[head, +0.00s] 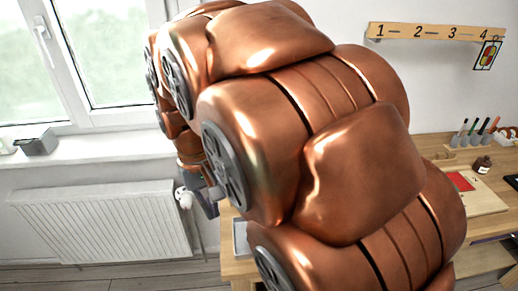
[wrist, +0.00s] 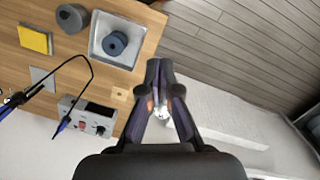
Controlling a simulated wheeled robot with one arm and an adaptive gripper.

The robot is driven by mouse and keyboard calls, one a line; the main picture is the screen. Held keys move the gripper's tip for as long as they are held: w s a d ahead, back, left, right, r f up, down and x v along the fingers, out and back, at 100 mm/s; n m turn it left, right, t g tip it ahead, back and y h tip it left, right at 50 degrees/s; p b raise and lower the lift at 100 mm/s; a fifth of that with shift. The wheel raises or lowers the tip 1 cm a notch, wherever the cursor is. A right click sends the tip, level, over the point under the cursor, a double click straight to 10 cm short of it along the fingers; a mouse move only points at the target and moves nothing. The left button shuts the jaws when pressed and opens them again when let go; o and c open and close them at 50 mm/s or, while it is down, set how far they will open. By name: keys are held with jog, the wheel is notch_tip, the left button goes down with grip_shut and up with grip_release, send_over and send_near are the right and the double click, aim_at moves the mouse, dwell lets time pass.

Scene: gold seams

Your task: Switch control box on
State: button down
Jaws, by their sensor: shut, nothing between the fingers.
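The control box (wrist: 94,118) is a light grey box with a dark display, a red switch and a dark knob on its front. It stands at the edge of the wooden table in the wrist view, left of my gripper. Whether it is on cannot be told. My gripper (wrist: 160,62) is shut and empty, apart from the box and out past the table's edge. In the head view my copper-coloured arm covers the middle, and the control box is hidden.
The wooden table (wrist: 120,92) holds a grey tray (wrist: 93,54) with a dark round spool, a grey cylinder (wrist: 72,17) and a yellow block (wrist: 35,39). A black cable with a blue probe lies near the box. A white radiator (head: 100,222) stands below the window.

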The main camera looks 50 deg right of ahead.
jog(key=w+d+r+m, duration=0.1)
jog(key=w+d+m, duration=0.1)
jog(key=w+d, duration=0.9)
jog(key=w+d+r+m, duration=0.1)
jog(key=w+d+m, duration=0.1)
jog(key=w+d, duration=0.9)
jog(key=s+d+f+t+b, duration=0.1)
jog(key=d+f, duration=0.3)
jog(key=d, duration=1)
jog(key=shift+s+d+m, duration=0.3)
jog(key=shift+s+m, duration=0.1)
jog(key=shift+s, duration=0.15)
jog(key=shift+f+p, duration=2.15)
jog(key=shift+f, duration=4.8)
